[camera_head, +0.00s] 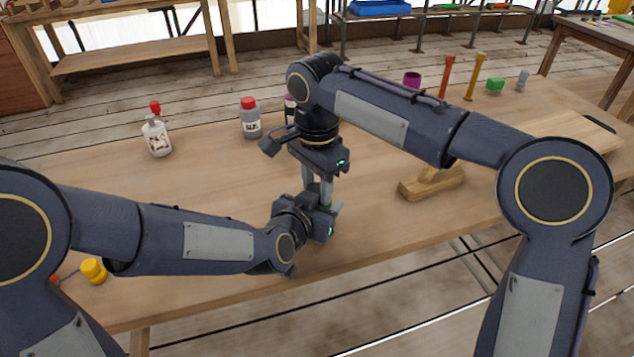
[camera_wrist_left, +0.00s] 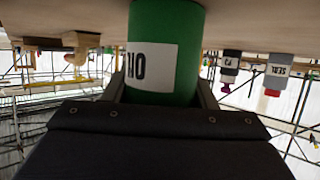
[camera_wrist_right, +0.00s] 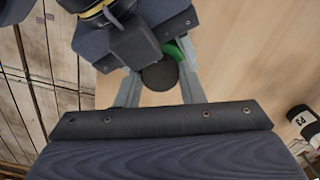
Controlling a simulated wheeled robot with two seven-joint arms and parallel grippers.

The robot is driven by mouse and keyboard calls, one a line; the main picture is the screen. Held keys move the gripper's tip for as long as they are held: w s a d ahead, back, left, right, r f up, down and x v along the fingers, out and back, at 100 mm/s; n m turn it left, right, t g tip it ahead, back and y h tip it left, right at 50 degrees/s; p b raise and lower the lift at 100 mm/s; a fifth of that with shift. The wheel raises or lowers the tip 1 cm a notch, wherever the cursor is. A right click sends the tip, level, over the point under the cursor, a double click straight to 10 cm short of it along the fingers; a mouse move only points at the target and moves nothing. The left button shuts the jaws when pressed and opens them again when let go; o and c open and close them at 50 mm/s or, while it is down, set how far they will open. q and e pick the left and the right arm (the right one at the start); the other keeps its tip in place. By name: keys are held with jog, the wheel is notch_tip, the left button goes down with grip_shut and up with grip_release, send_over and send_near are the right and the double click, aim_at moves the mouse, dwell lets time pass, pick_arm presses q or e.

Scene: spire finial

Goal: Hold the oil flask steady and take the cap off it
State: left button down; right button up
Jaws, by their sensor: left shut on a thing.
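The oil flask is a green cylinder (camera_wrist_left: 172,25) with a white label, upside down in the left wrist view. My left gripper (camera_head: 312,222) is shut on its body. In the left wrist view its fingers (camera_wrist_left: 162,95) flank the flask. The flask's round dark cap (camera_wrist_right: 160,75) shows from above in the right wrist view, with a bit of green beside it. My right gripper (camera_head: 319,188) points down over the flask, its fingers on either side of the cap. Whether they press on the cap I cannot tell. The arms hide most of the flask in the head view.
A white bottle with a red cap (camera_head: 157,138), a grey red-capped bottle (camera_head: 250,120) and a dark bottle (camera_head: 290,108) stand behind. A wooden block (camera_head: 432,182) lies to the right. A yellow object (camera_head: 93,270) is at the left front. Several coloured items stand at the back right.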

jog(key=c, duration=0.4)
jog(key=n, duration=0.6)
jog(key=shift+n, duration=0.4)
jog(key=o, duration=1.1)
jog(key=shift+c, duration=0.2)
jog(key=shift+r, duration=0.1)
notch_tip(320, 180, up, 4)
jog(key=shift+r, duration=0.15)
jog(key=shift+c, duration=0.3)
notch_tip(320, 180, up, 3)
jog(key=shift+r+m, duration=0.2)
jog(key=shift+m, duration=0.9)
jog(key=shift+c, duration=0.2)
jog(key=shift+f, duration=3.95)
